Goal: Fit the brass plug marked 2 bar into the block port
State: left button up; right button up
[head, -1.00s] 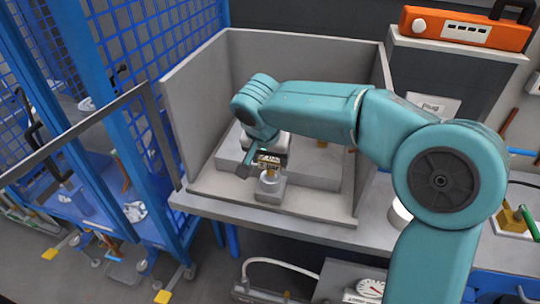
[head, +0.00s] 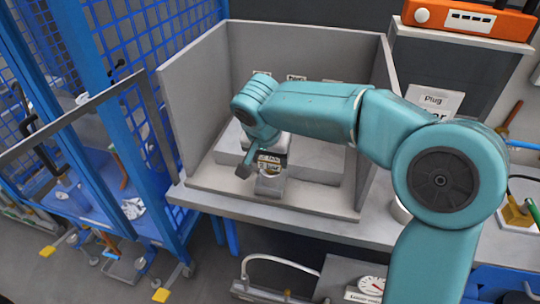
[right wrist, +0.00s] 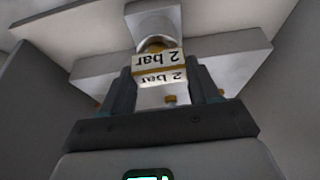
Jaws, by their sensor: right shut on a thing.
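My right gripper (head: 262,167) reaches into the grey three-walled booth and is shut on the brass plug (head: 268,168). In the right wrist view the plug (right wrist: 160,63) sits between the two fingers (right wrist: 165,88), its "2 bar" marking showing on two pale faces. The small grey block (head: 270,187) stands at the front of the booth floor, directly below the plug. In the right wrist view the block (right wrist: 153,17) lies just beyond the plug, with a round port rim (right wrist: 157,42) at its near face. The plug hides the port opening, so how deep it sits is unclear. My left gripper is out of view.
The booth walls (head: 190,110) close the left, back and right sides. A low grey step (head: 318,165) lies behind the block. A blue mesh cage (head: 150,45) stands left.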

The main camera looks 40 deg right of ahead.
jog(key=shift+f+b, duration=0.4)
jog(key=shift+f, duration=0.1)
jog(key=o, duration=1.2)
jog(key=p+v, duration=0.2)
jog(key=v, duration=1.4)
jog(key=shift+r, duration=0.2)
jog(key=shift+s, duration=0.15)
